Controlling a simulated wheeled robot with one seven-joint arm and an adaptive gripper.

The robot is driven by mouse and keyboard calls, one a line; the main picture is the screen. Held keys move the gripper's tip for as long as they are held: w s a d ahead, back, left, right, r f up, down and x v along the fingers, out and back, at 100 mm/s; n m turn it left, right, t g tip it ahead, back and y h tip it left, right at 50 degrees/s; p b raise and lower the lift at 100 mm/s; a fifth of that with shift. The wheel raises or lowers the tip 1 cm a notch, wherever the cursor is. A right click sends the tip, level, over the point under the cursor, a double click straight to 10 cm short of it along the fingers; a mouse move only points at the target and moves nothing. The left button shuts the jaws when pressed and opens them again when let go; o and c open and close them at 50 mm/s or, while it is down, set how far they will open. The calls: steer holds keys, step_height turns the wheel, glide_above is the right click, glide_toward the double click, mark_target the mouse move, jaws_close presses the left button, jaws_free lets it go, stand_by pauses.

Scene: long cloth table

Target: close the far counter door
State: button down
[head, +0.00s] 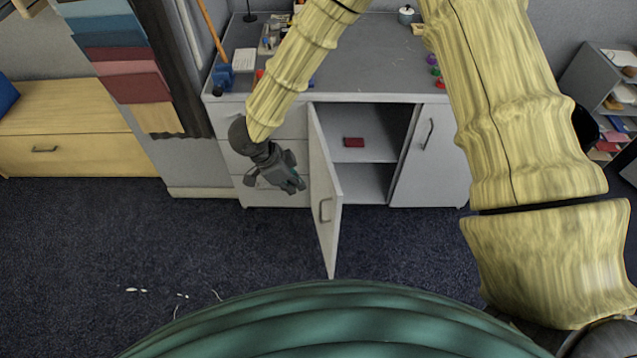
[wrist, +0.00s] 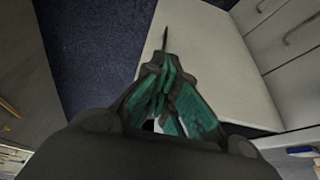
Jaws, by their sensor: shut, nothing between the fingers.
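The counter door (head: 322,180) stands wide open, swung out from the grey counter (head: 385,98) on its left-hand hinge side. Its bar handle (head: 325,210) shows near the free edge, on the outer face. My gripper (head: 297,187) is shut and empty, just left of the door on the side of that outer face. In the wrist view the pale door panel (wrist: 215,60) fills the area beyond the closed fingers (wrist: 165,75). I cannot tell whether the fingers touch the panel.
The open compartment holds a red block (head: 353,142) on its shelf (head: 365,155). A second door (head: 430,155) to the right is shut. Drawers (head: 265,155) lie behind my gripper.

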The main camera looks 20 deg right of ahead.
steer(key=d+f+p, duration=0.3)
steer(key=d+f, duration=0.4)
steer(key=f, duration=0.1)
steer(key=shift+d+f+p, duration=0.3)
steer(key=shift+f, duration=0.1)
steer(key=shift+s+d, duration=0.1)
stand_by(0.4)
